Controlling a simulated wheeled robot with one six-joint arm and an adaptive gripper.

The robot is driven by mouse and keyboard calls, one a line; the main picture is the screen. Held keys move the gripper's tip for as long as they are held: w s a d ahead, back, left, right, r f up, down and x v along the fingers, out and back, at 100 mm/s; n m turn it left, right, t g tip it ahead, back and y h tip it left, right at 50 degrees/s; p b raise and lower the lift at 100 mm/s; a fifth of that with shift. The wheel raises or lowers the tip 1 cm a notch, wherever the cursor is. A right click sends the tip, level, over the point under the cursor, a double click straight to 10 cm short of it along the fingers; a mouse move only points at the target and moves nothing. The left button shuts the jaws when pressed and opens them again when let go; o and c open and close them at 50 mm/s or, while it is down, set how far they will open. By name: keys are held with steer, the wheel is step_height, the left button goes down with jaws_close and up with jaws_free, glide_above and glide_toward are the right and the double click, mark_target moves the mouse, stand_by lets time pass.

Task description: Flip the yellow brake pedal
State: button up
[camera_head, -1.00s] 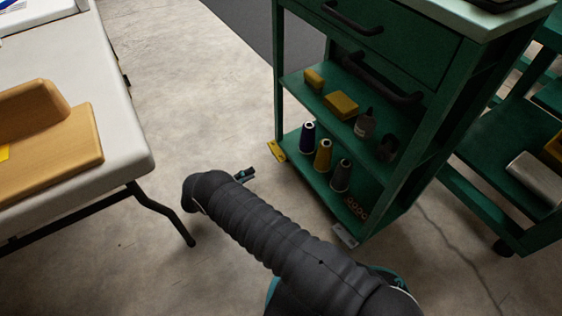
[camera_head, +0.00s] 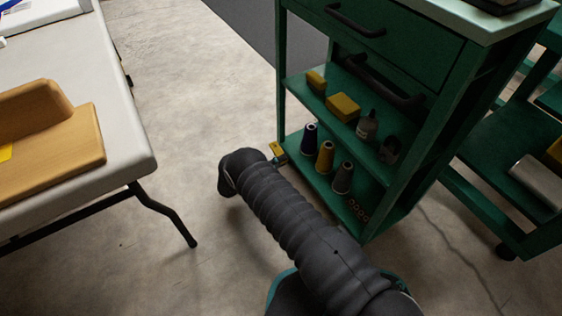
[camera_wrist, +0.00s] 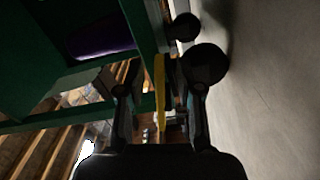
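The yellow brake pedal (camera_head: 276,149) shows in the head view at the lower left corner of the green cart, close to the floor and partly hidden by my arm. In the wrist view the yellow pedal (camera_wrist: 160,88) appears as a narrow upright strip between my fingers. My gripper (camera_wrist: 163,78) is open around the strip, with a finger to each side and gaps visible. I cannot tell whether either finger touches it. In the head view my gripper is mostly hidden behind my arm.
The green cart (camera_head: 415,165) holds thread cones (camera_head: 325,157) and yellow blocks (camera_head: 342,107) on open shelves. A white table (camera_head: 137,158) with a wooden piece (camera_head: 85,140) stands at left. Concrete floor (camera_head: 190,110) between them is clear. Dark round wheels (camera_wrist: 205,64) show near my right finger.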

steer(key=shift+w+d, duration=0.1)
steer(key=shift+d, duration=0.05)
jaws_close()
steer(key=n, duration=0.1)
steer(key=r+n, duration=0.1)
steer(key=n, duration=0.3)
steer(key=shift+w+r, duration=0.15)
steer(key=shift+r, duration=0.2)
